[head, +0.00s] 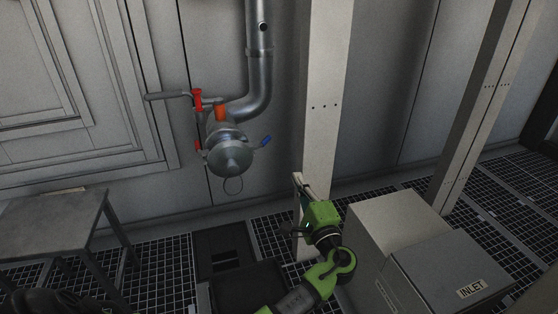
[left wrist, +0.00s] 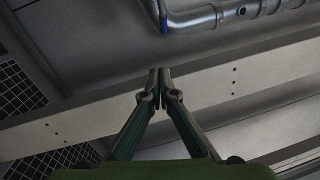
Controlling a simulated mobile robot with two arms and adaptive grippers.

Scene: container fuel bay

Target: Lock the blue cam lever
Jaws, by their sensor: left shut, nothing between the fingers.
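The blue cam lever (head: 265,141) sticks out to the upper right from the round metal coupling (head: 230,157) at the lower end of the pipe. In the left wrist view the blue lever (left wrist: 163,23) shows at the top, beyond the fingertips. My left gripper (head: 299,184) is to the lower right of the lever in the head view, in front of the pale post and apart from the lever. Its two fingers (left wrist: 159,75) meet at the tips with nothing between them. My right gripper is not in view.
A red-handled valve (head: 197,100) and an orange collar (head: 222,113) are above the coupling. The pale post (head: 323,120) stands right of the pipe. A grey box marked INLET (head: 440,270) is at lower right. A grey table (head: 52,218) stands at left.

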